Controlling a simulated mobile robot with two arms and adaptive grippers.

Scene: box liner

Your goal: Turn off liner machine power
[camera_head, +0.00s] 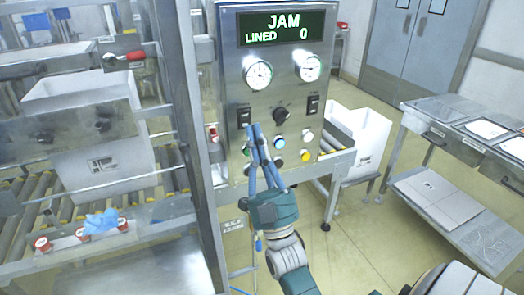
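The liner machine's control panel (281,85) stands in the centre of the head view. Its lit display (283,27) reads "JAM" and "LINED 0". Below two gauges are a left black switch (244,117), a dark rotary knob (281,115) and a right black switch (313,104). Lower down are several coloured buttons, among them a yellow one (305,155). Which control is the power cannot be read. My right gripper (254,127) points up in front of the panel's lower left, fingertips together, empty, just below right of the left switch. Contact cannot be told. My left gripper is not in view.
A small red-and-white device (212,133) sits on the frame left of the panel. A roller conveyor with a white box (100,160) is at left. Another white box (360,135) is behind right. A steel table (465,125) stands at right, with open floor before it.

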